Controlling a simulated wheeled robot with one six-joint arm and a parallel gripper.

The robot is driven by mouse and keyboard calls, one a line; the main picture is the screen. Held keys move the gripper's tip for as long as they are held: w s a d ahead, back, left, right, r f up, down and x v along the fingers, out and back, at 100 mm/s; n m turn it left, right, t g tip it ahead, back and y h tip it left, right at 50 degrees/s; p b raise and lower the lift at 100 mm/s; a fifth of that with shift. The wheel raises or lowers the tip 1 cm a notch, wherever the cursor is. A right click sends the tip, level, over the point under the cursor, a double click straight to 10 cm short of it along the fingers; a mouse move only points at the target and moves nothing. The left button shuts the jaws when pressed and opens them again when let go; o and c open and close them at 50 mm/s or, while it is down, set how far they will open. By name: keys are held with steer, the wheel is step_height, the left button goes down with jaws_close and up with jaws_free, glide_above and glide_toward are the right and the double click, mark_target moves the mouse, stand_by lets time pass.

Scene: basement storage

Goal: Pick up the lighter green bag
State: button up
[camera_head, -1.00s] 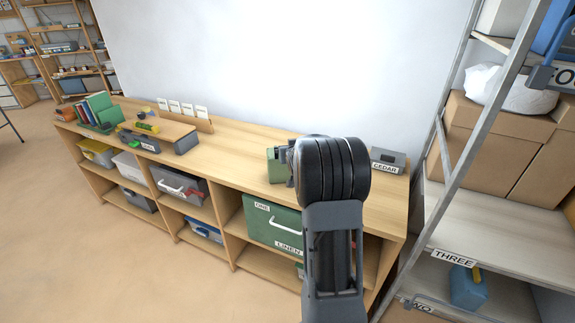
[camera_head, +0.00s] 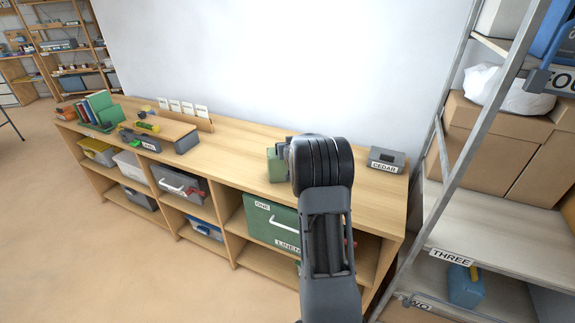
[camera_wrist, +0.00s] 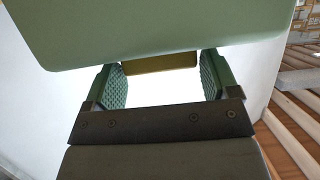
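A light green, upright thing (camera_head: 276,166), probably the bag, stands on the bench top just left of my arm's end. My gripper (camera_head: 286,149) is beside its upper part and mostly hidden behind my black wrist joint. In the wrist view, a broad light green surface (camera_wrist: 160,25) fills the top, very close to the camera. Below it, the two textured finger pads of my gripper (camera_wrist: 163,86) stand wide apart. An olive-brown strip (camera_wrist: 160,63) shows between them near the green edge; I cannot tell whether the pads touch it. A pale gap shows between the pads.
The wooden bench (camera_head: 240,150) has free room left of the green thing. A grey box labelled CEDAR (camera_head: 385,160) stands at its right end. A green bin labelled LINEN (camera_head: 272,224) sits below. A metal rack (camera_head: 470,150) stands close on the right.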

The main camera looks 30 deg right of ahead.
steer(key=c, duration=1)
steer(key=shift+c, duration=0.4)
steer(key=shift+r, duration=0.15)
